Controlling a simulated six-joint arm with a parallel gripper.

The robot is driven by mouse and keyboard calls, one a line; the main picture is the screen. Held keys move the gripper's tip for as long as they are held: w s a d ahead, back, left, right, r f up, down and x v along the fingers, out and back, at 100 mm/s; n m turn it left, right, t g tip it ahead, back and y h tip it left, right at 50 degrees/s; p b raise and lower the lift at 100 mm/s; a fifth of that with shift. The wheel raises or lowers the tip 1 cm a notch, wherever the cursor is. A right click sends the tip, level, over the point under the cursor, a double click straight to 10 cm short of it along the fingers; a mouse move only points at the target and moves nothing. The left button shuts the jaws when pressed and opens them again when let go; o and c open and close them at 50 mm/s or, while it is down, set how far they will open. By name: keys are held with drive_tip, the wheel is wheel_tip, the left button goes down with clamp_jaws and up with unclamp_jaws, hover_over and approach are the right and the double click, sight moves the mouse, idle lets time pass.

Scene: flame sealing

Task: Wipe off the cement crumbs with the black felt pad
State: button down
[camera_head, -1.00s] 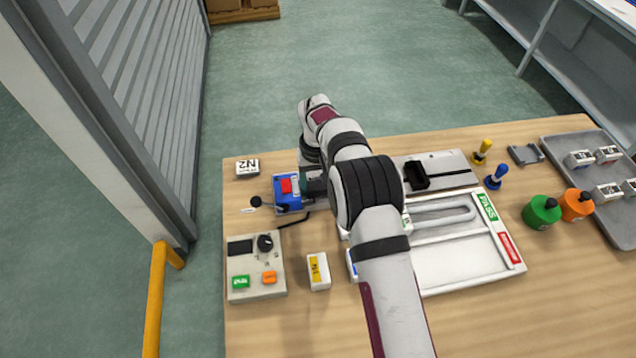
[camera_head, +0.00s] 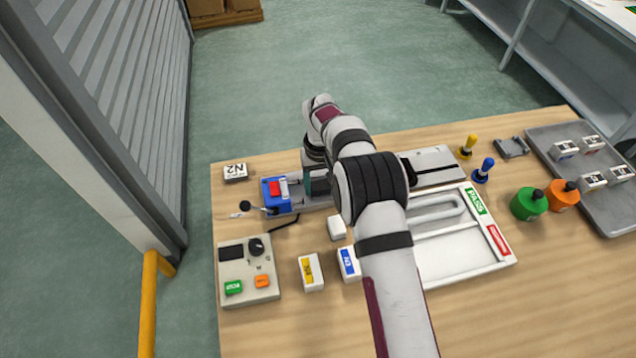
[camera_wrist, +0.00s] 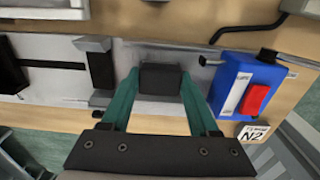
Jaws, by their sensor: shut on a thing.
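My gripper (camera_wrist: 160,82) has two teal fingers shut on the black felt pad (camera_wrist: 161,77), a dark block between the fingertips in the wrist view. The pad is over or against a pale metal plate (camera_wrist: 200,58); whether it touches cannot be told. In the head view my gripper (camera_head: 318,182) is just right of the blue device with the red button (camera_head: 274,192), and my arm hides the pad. The blue device (camera_wrist: 250,85) is to the right in the wrist view. No cement crumbs can be made out.
A grey post (camera_wrist: 98,62) stands close left of the gripper. A control box (camera_head: 248,272), a yellow-labelled block (camera_head: 311,272) and a blue-labelled block (camera_head: 348,263) are nearer. A PASS-marked tray (camera_head: 480,258) and bottles (camera_head: 529,204) stand right. An N2 tag (camera_head: 235,172) lies behind.

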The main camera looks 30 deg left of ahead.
drive_tip(key=shift+s+a+f, duration=0.1)
idle(0.3)
drive_tip(key=shift+s, duration=0.1)
drive_tip(key=shift+s+a+r, duration=0.2)
drive_tip(key=shift+s+a, duration=0.85)
drive_tip(key=shift+a, duration=0.2)
drive_tip(key=shift+w+d, duration=0.15)
drive_tip(key=shift+w+d+f, duration=0.2)
drive_tip(key=shift+w+d, duration=0.95)
drive_tip(key=shift+d, duration=0.1)
